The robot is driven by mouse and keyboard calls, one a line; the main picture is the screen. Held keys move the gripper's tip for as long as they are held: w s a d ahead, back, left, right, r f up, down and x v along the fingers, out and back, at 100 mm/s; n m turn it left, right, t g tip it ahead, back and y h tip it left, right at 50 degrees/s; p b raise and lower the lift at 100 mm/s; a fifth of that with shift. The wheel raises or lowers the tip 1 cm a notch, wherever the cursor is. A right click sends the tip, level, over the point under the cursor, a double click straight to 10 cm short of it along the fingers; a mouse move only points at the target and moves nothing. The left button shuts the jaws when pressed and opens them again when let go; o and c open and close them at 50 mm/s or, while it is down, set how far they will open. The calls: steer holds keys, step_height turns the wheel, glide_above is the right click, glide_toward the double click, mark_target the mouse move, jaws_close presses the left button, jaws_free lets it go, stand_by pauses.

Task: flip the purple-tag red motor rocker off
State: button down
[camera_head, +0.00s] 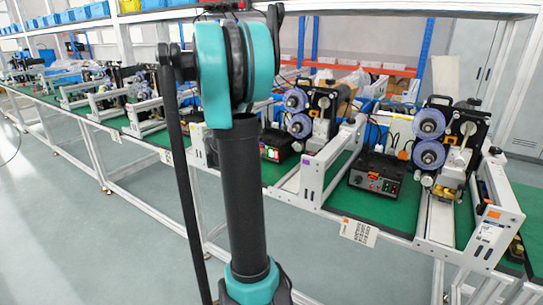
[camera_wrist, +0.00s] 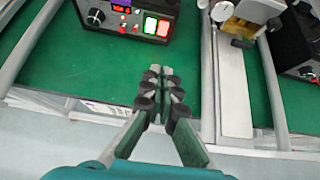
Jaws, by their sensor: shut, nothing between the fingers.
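In the wrist view a black control box (camera_wrist: 125,14) stands at the top on the green bench. Its face carries a dial, a red digital display, a green-lit rocker (camera_wrist: 150,25) and a red-lit rocker (camera_wrist: 163,27) to its right. My gripper (camera_wrist: 160,76) is shut and empty, below the rockers in the picture and apart from the box. In the head view a small purple tag (camera_head: 306,161) is on a white frame end. Black boxes with lit switches show at the centre (camera_head: 277,143) and farther right (camera_head: 376,176). I cannot tell which one the wrist view shows. My arm hides my gripper there.
White rails flank the box in the wrist view; the right one (camera_wrist: 233,90) carries a machine with a yellow part. Another dark box (camera_wrist: 292,40) stands at the far right. The head view shows coder machines with purple rollers (camera_head: 429,138) and an orange tag (camera_head: 493,213).

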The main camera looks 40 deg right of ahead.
mark_target(275, 155)
steer(key=x, duration=0.9)
steer(key=shift+w+d+f, duration=0.15)
steer(key=shift+d+f, duration=0.05)
steer(key=d, duration=0.1)
steer(key=w+d, duration=0.1)
steer(key=d, duration=0.1)
steer(key=shift+w+r, duration=0.1)
steer(key=shift+w+d+r, duration=0.1)
steer(key=shift+w+d, duration=0.1)
steer(key=shift+d, duration=0.25)
steer(key=shift+d, duration=0.1)
steer(key=shift+w+d+r+y, duration=0.15)
steer(key=shift+d+y, duration=0.1)
steer(key=shift+y, duration=0.15)
steer(key=shift+r, duration=0.1)
